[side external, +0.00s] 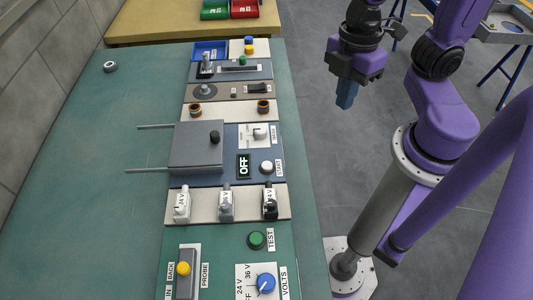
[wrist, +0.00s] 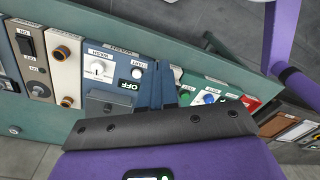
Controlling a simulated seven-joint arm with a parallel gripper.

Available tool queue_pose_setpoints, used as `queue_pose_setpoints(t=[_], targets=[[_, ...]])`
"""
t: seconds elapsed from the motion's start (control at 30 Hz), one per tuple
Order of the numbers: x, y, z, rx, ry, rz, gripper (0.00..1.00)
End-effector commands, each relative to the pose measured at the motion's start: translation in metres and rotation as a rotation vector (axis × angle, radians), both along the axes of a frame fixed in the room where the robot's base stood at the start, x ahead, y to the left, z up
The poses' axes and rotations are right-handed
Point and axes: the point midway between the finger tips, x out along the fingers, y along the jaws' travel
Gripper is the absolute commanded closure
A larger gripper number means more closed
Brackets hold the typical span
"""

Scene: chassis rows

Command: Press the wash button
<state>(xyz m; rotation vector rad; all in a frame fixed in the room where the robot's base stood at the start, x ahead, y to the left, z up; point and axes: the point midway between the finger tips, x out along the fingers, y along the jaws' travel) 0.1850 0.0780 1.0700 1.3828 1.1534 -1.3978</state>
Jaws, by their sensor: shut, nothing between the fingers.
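A blue washer panel (side external: 232,175) sits mid-row on the green bench. It carries a round white button (side external: 266,167) beside a small label that is too small to read surely. The button also shows in the wrist view (wrist: 137,73). A white dial (side external: 260,134) on a white plate and a black display reading OFF (side external: 244,166) are near it; the dial also shows in the wrist view (wrist: 98,67). My gripper (side external: 347,95) is shut and empty, raised to the right of the bench edge, well apart from the button. In the wrist view its fingers hide part of the panels.
A grey box (side external: 196,146) with a black knob and two rods extends left from the panel. Several switches (side external: 226,203) stand in front, with a green TEST button (side external: 256,240) and blue VOLTS knob (side external: 266,284) nearer. Bare bench lies left.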

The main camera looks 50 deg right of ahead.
Motion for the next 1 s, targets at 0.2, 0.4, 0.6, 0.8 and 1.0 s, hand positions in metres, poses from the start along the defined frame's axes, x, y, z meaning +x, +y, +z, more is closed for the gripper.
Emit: queue_pose_setpoints(t=[0.2,0.4,0.6,0.8,1.0], targets=[[0.025,0.023,-0.006,0.035,0.039,0.219,1.00],[0.050,0.041,-0.014,0.086,0.059,0.425,1.00],[0.078,0.057,-0.024,0.147,0.065,0.627,1.00],[0.106,0.070,-0.036,0.211,0.052,0.816,1.00],[0.126,0.076,-0.046,0.255,0.033,0.947,1.00]])
